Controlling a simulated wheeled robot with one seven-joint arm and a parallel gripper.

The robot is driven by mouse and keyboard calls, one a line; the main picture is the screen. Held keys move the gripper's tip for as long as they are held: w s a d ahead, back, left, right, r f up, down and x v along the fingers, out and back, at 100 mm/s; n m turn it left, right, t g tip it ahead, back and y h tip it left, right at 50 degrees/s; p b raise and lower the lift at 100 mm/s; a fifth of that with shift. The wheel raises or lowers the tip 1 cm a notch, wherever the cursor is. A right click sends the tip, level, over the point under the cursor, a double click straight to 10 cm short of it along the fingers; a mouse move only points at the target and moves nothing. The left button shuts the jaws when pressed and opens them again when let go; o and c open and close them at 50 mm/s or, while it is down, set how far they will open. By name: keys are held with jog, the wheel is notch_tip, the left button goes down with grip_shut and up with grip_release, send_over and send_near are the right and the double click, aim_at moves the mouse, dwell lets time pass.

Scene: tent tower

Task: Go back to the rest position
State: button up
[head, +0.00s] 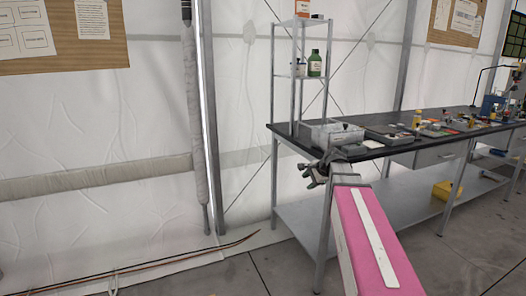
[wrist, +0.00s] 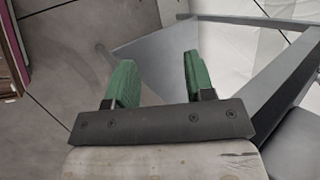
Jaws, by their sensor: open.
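My gripper (wrist: 158,78) shows in the wrist view with two green-padded fingers standing apart. The space between them is empty, and it is open. Past the fingers lie the grey floor (wrist: 70,75) and grey metal framework (wrist: 285,85) on the right. No finger touches anything that I can see.
A long dark-topped workbench (head: 385,151) runs along the right, with small items on top. A metal rack (head: 273,90) on it holds a green bottle (head: 314,63). A yellow box (head: 446,190) sits on the lower shelf. Thin rods (head: 170,260) lie on the left floor.

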jog(key=s+a+f+n+g+h, duration=0.1)
jog(key=s+f+n+g+h, duration=0.4)
jog(key=s+f+n, duration=0.7)
jog(key=s+f, duration=0.9)
jog(key=f, duration=0.1)
jog(key=shift+f+n, duration=0.3)
jog(key=shift+f, duration=0.05)
jog(key=shift+a, duration=0.1)
